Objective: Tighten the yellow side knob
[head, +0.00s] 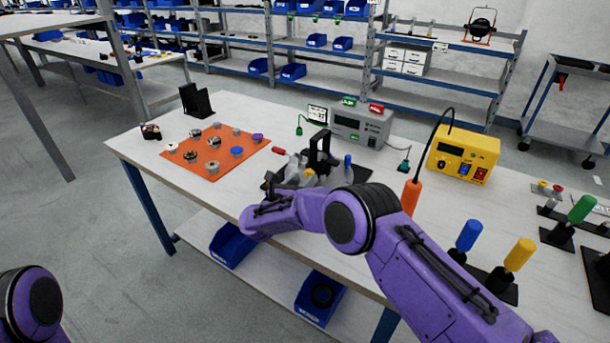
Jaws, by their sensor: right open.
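The yellow side knob (310,173) is a small spot of yellow low on the left side of a black and grey fixture (320,150) near the middle of the table. A small blue knob (347,160) is on its right side. My right gripper (284,174) is open just left of the yellow knob, partly hidden by my purple wrist. I cannot tell whether it touches the knob. Only a purple part of my left arm shows at the lower left; its gripper is out of view.
An orange mat (212,170) with several small round parts lies left of the fixture. A grey meter box (360,126) stands behind, and a yellow power box (462,153) to the right. Screwdrivers with blue (468,235) and yellow (519,254) handles stand at the front right.

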